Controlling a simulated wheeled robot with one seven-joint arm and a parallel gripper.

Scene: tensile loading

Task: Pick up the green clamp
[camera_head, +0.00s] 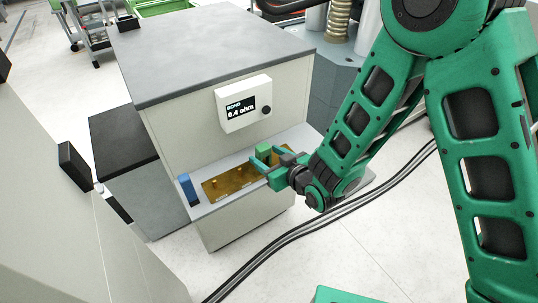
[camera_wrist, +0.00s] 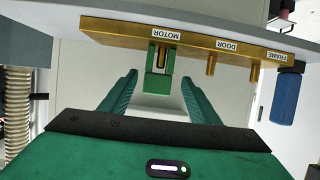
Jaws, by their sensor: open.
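The green clamp (camera_head: 264,150) stands at the right end of the brass bar (camera_head: 225,186) on the bench ledge. In the wrist view the green clamp (camera_wrist: 158,84) sits at the post labelled MOTOR, below the brass bar (camera_wrist: 190,45) in that picture. My gripper (camera_head: 263,161) is open at the clamp. In the wrist view its two green fingers (camera_wrist: 158,88) lie to either side of the clamp, with a visible gap on each side. I cannot tell how deep the clamp is between them.
A blue clamp (camera_head: 188,188) stands at the bar's other end, by the FRAME label. Posts marked DOOR and FRAME are bare. A bond meter (camera_head: 243,103) reading 0.4 ohm is on the wall above the ledge. Dark cables (camera_head: 300,232) run across the floor.

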